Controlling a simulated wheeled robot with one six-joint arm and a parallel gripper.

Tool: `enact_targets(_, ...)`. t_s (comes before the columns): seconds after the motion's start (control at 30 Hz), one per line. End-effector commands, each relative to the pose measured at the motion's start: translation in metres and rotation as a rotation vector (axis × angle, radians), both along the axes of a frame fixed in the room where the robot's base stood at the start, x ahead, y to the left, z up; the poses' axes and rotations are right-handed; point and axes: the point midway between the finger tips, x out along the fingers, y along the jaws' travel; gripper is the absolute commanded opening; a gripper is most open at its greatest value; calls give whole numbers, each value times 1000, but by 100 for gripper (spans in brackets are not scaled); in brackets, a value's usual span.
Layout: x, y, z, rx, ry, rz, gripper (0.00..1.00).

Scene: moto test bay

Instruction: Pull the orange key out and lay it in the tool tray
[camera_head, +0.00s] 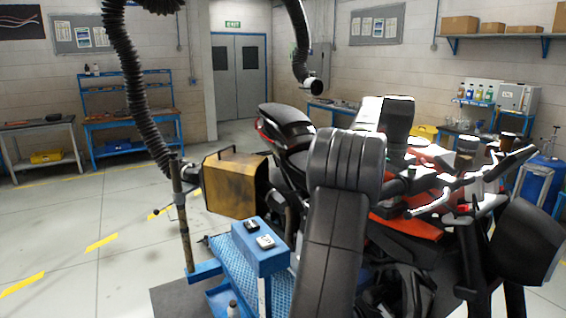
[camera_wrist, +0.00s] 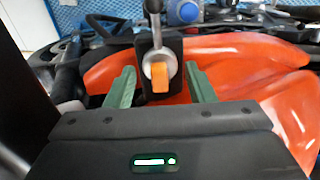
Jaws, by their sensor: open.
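The orange key (camera_wrist: 160,78) sticks out of a round silver lock (camera_wrist: 156,63) on a dark mount, beside the motorcycle's orange-red bodywork (camera_wrist: 240,62). My gripper (camera_wrist: 160,70) is open. Its two green fingers stand left and right of the key, with a gap on each side. Whether they are level with the key in depth is hard to tell. In the head view my arm reaches over the motorcycle (camera_head: 285,128), and the key cannot be made out there. A blue tray-like part (camera_head: 218,297) shows at the lower edge; I cannot tell whether it is the tool tray.
A blue stand (camera_head: 262,262) with small items on top is left of my arm. A yellow-brown box (camera_head: 235,185) and a hanging black hose (camera_head: 130,75) are behind it. Handlebars and levers crowd around the lock. Open floor (camera_head: 60,235) lies to the left.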

Motion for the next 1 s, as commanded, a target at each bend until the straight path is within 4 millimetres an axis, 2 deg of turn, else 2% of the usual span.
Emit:
enact_targets(0.37, 0, 0, 0, 0, 0, 0, 49)
enact_targets(0.6, 0, 0, 0, 0, 0, 0, 2)
enact_targets(1.0, 0, 0, 7, 0, -1, 0, 0)
